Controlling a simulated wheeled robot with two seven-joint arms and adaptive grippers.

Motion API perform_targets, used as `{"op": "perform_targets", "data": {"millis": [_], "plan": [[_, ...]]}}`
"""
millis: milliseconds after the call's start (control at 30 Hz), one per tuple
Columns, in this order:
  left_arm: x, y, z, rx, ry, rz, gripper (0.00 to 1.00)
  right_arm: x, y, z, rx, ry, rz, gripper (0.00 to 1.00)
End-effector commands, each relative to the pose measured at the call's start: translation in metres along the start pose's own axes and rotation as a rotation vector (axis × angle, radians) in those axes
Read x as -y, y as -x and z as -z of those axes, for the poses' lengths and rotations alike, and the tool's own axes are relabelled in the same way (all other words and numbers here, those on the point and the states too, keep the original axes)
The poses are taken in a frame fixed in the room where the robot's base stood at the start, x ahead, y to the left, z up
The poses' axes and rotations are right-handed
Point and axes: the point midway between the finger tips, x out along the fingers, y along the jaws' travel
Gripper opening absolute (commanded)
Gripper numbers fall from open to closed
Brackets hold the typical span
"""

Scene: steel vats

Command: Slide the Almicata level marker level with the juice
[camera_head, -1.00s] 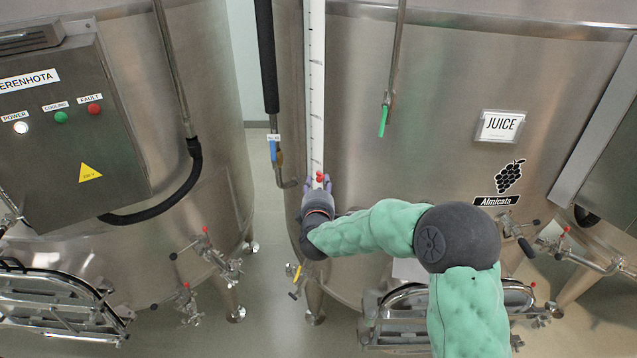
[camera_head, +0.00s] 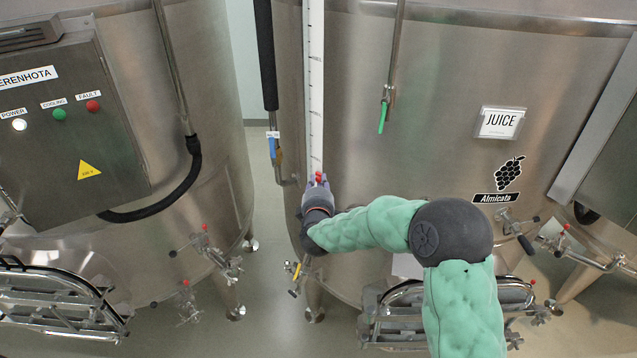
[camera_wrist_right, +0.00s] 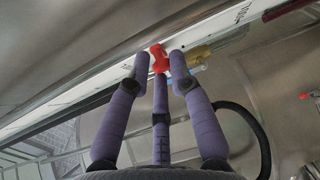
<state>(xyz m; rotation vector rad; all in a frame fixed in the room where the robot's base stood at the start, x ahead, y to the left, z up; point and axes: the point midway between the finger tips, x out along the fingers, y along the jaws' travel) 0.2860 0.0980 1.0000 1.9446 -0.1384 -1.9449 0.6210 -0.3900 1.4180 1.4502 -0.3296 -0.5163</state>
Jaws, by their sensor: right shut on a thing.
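The red level marker (camera_head: 319,178) sits low on the white graduated level strip (camera_head: 316,110) at the left side of the Almicata vat (camera_head: 440,150). My right gripper (camera_head: 318,186) is at the strip, shut on the marker. In the right wrist view the red marker (camera_wrist_right: 159,58) shows between the purple fingertips (camera_wrist_right: 160,66), against the white strip (camera_wrist_right: 215,38). The juice level cannot be made out in the strip. My left gripper is not in view.
A black-sleeved pipe (camera_head: 266,55) with a blue valve runs just left of the strip. A pipe with a green handle (camera_head: 383,116) hangs to its right. A control box (camera_head: 65,130) is on the left vat. Valves and a hatch (camera_head: 440,310) lie below.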

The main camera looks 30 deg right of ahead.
Motion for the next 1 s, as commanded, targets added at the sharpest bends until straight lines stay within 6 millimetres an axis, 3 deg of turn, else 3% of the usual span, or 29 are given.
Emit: {"op": "perform_targets", "data": {"millis": [33,200,600,767,1000], "plan": [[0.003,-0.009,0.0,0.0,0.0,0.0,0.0,0.016,-0.001,0.003,-0.005,0.004,0.006,0.0],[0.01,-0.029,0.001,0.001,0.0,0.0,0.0,0.052,-0.004,0.007,-0.005,0.003,0.007,0.0],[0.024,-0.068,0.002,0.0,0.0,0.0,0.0,0.122,-0.01,0.015,-0.006,0.004,0.006,0.0],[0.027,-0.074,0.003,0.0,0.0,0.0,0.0,0.134,-0.011,0.017,-0.006,0.002,0.005,0.0],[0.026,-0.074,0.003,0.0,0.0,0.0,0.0,0.134,-0.011,0.017,-0.007,0.002,0.004,0.0]]}}
